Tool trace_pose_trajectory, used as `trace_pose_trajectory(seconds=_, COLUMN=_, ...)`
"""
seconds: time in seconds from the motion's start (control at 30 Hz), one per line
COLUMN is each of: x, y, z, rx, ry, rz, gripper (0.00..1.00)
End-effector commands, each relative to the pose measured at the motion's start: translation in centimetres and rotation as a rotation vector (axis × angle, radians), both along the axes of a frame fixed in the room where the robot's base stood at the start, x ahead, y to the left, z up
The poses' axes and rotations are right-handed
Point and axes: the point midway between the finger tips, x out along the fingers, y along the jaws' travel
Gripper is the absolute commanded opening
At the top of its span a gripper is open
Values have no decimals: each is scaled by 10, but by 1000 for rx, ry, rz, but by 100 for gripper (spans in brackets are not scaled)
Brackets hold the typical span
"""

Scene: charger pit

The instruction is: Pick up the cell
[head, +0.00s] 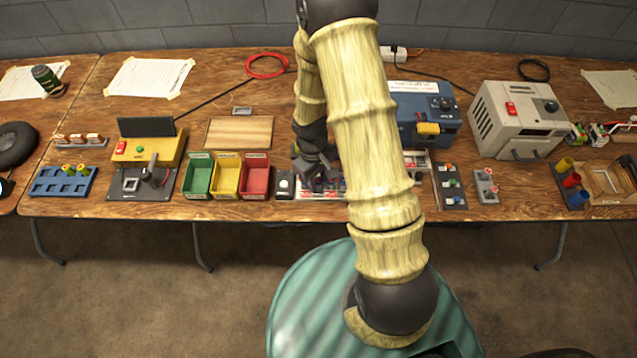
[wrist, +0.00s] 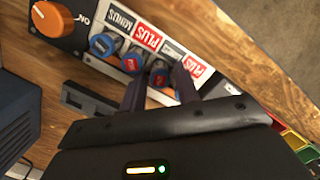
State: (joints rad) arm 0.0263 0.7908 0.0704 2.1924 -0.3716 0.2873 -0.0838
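Several cells with blue rims and red or grey ends sit in a row in the charger strip (wrist: 118,13), beside MINUS and PLUS labels. In the wrist view one cell (wrist: 159,76) shows between the fingertips of my gripper (wrist: 160,80). The fingers stand apart, and I cannot tell whether either touches the cell. Other cells (wrist: 103,45) stand to the left in that row. In the head view my gripper (head: 318,170) is low over the strip, and my arm hides part of it.
Green (head: 198,177), yellow (head: 226,176) and red (head: 256,177) bins stand left of the strip. A black panel with an orange knob (wrist: 58,20) adjoins the row. A blue machine (head: 425,110) and a beige box (head: 520,120) stand at the right.

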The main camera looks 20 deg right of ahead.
Motion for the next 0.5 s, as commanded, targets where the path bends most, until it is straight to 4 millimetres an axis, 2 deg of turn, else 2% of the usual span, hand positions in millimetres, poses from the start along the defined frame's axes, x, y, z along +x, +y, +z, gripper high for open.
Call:
trace_pose_trajectory(seconds=0.07, x=0, y=0, z=0, rx=0, ry=0, rz=0, gripper=29)
trace_pose_trajectory(seconds=0.2, x=0, y=-1, z=0, rx=0, ry=0, rz=-2, gripper=2)
trace_pose_trajectory(seconds=0.5, x=0, y=-1, z=1, rx=0, ry=0, rz=-2, gripper=0)
